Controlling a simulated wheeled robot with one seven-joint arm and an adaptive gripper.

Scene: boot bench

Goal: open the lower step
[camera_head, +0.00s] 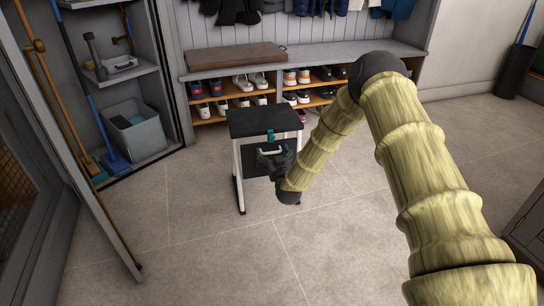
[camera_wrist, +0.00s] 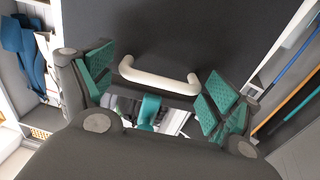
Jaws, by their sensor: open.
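A step stool has a black top (camera_head: 264,121) and a white frame (camera_head: 238,172). A dark panel (camera_wrist: 190,38), which looks like the lower step, hangs upright in the stool's front. A pale U-shaped handle (camera_wrist: 160,78) sticks out from it near one edge. A teal piece (camera_head: 270,135) sits at the front edge of the top; a teal piece also shows beyond the panel's edge in the wrist view (camera_wrist: 149,110). My gripper (camera_head: 270,156) is open at the stool's front. In the wrist view its teal-padded fingers stand on either side of the handle, apart from it.
A shoe bench (camera_head: 330,56) with several pairs of shoes stands behind the stool. An open cabinet at left holds a grey bin (camera_head: 135,130), and long-handled tools stand by it. The tiled floor (camera_head: 220,250) in front of the stool is clear.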

